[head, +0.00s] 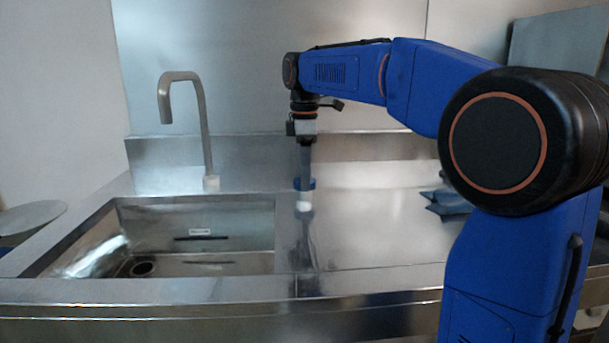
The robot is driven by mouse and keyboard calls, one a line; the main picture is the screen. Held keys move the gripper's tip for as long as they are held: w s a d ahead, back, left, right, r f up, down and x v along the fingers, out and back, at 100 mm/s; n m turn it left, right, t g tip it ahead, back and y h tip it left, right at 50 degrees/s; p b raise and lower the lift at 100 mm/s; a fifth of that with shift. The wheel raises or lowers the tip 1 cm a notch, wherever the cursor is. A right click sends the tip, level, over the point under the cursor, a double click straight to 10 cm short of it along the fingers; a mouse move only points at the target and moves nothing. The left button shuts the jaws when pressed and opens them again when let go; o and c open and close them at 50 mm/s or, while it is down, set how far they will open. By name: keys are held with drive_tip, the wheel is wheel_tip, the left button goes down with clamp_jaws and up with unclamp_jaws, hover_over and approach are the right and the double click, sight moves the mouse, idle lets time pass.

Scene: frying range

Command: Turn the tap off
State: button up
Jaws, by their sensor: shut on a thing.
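The tap's tall grey spout (205,125) stands behind the sink and bends over to the left, its mouth pointing down. I can make out no stream of water below it. A small blue knob (298,184) is on the counter to the right of the spout. My gripper (304,200) points straight down there and is shut on the blue knob. The fingers cover the knob's middle, so only its sides show. The pale fingertips are close to the counter top.
The steel sink basin (200,265) is at the left, with a dark drain (140,268) and a dark slot in its wall. Folded dark-blue cloth (447,202) lies further right, partly behind my arm. A steel wall closes the back.

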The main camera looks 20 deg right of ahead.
drive_tip(key=o, duration=1)
drive_tip(key=shift+o, duration=0.2)
drive_tip(key=shift+r, duration=0.15)
wheel_tip(320, 180, up, 17)
